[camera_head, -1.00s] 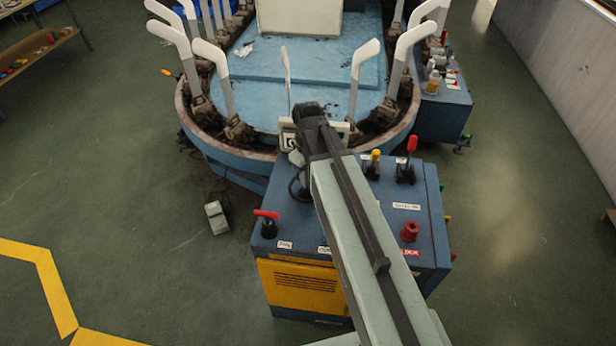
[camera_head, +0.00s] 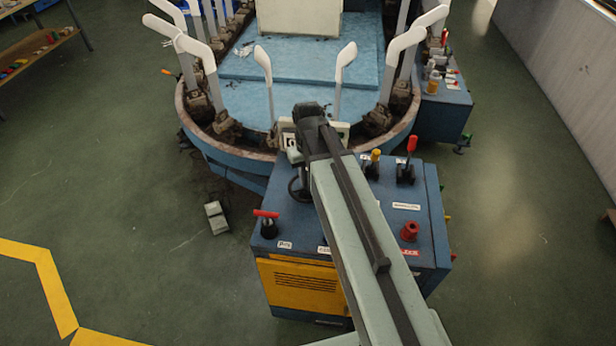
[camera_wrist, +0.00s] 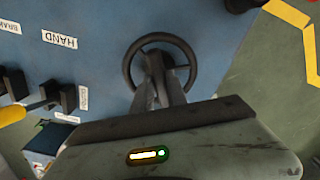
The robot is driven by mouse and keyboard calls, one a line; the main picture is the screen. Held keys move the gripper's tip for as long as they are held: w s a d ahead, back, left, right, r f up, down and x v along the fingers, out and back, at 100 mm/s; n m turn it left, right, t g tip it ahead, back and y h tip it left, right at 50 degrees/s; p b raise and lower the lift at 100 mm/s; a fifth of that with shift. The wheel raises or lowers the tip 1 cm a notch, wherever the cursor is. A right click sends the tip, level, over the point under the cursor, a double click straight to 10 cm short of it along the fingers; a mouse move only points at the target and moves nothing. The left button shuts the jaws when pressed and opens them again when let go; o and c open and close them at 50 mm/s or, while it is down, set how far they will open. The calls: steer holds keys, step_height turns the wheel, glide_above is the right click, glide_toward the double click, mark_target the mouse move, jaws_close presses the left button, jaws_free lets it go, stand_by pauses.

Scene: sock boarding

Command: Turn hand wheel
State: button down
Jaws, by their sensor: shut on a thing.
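The hand wheel (camera_wrist: 133,55) is a dark spoked ring on the blue control cabinet, close to a label reading HAND (camera_wrist: 60,39). In the head view only the left part of the wheel (camera_head: 294,189) shows beside my arm. My gripper (camera_wrist: 161,65) reaches over the wheel in the wrist view, its dark fingers close together inside the rim. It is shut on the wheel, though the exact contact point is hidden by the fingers. The boarding machine carries several white leg forms (camera_head: 345,68) around its blue oval bed.
The blue cabinet (camera_head: 432,200) also has a red-handled lever (camera_head: 411,145), a yellow-knobbed lever (camera_head: 375,157), a red T-handle (camera_head: 266,214) and a red button (camera_head: 409,231). A grey pedal (camera_head: 215,217) lies on the floor to the left. Open green floor surrounds them.

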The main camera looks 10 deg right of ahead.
steer(key=shift+s, duration=0.1)
steer(key=c, duration=1.3)
jaws_free()
step_height(320, 180, up, 8)
steer(key=p, duration=0.8)
steer(key=shift+f, duration=0.1)
steer(key=shift+m, duration=0.7)
steer(key=s, duration=0.6)
steer(key=shift+s, duration=0.2)
